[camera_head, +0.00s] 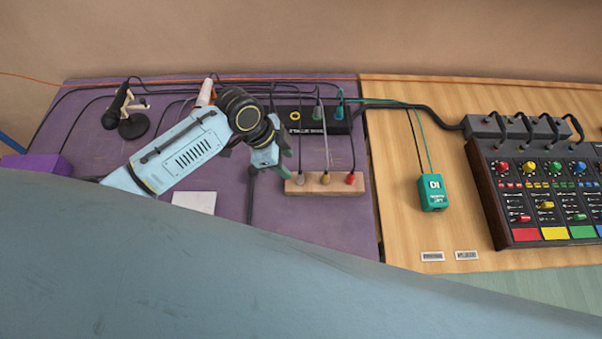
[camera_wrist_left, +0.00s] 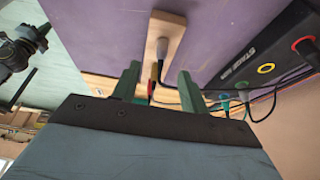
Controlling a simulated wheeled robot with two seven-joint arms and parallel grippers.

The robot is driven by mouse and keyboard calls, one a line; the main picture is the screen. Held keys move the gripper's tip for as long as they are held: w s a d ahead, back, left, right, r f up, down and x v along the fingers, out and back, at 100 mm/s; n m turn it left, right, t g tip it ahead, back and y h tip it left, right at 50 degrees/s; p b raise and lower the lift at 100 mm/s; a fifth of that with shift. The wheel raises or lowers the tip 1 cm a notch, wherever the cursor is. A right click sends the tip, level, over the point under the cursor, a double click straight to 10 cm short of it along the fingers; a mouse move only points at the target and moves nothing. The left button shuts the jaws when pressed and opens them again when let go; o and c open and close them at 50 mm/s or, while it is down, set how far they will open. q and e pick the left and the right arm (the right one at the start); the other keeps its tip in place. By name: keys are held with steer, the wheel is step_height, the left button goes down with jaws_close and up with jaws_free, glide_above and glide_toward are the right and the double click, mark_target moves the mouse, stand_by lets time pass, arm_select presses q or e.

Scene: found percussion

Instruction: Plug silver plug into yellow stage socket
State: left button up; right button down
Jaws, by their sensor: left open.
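The silver plug (camera_head: 300,180) stands at the left end of a wooden block (camera_head: 335,186), beside a yellow and a red plug. It also shows in the left wrist view (camera_wrist_left: 162,48), beyond the fingertips. The yellow stage socket (camera_head: 295,115) is an empty yellow ring on the black stage box (camera_head: 311,128). It also shows in the left wrist view (camera_wrist_left: 266,68). My left gripper (camera_head: 286,160) is open and empty, close above and left of the silver plug. In its wrist view, the green fingers (camera_wrist_left: 158,82) stand apart. My right gripper is not in view.
Grey and teal plugs (camera_head: 340,112) sit in the stage box right of the yellow socket. Cables run behind and beside the block. A microphone on a stand (camera_head: 132,125) is at left. A teal DI box (camera_head: 433,192) and a mixer (camera_head: 540,190) are at right.

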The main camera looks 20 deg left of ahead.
mark_target(298, 175)
arm_select(q)
steer(key=x, duration=0.3)
steer(key=shift+w, duration=0.1)
steer(key=shift+f, duration=0.25)
steer(key=x, duration=0.4)
steer(key=shift+w+f, duration=0.1)
steer(key=shift+f, duration=0.05)
steer(key=shift+d+f, duration=0.1)
steer(key=shift+f, duration=0.05)
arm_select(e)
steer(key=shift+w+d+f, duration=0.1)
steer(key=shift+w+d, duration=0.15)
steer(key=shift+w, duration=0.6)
arm_select(q)
jaws_close()
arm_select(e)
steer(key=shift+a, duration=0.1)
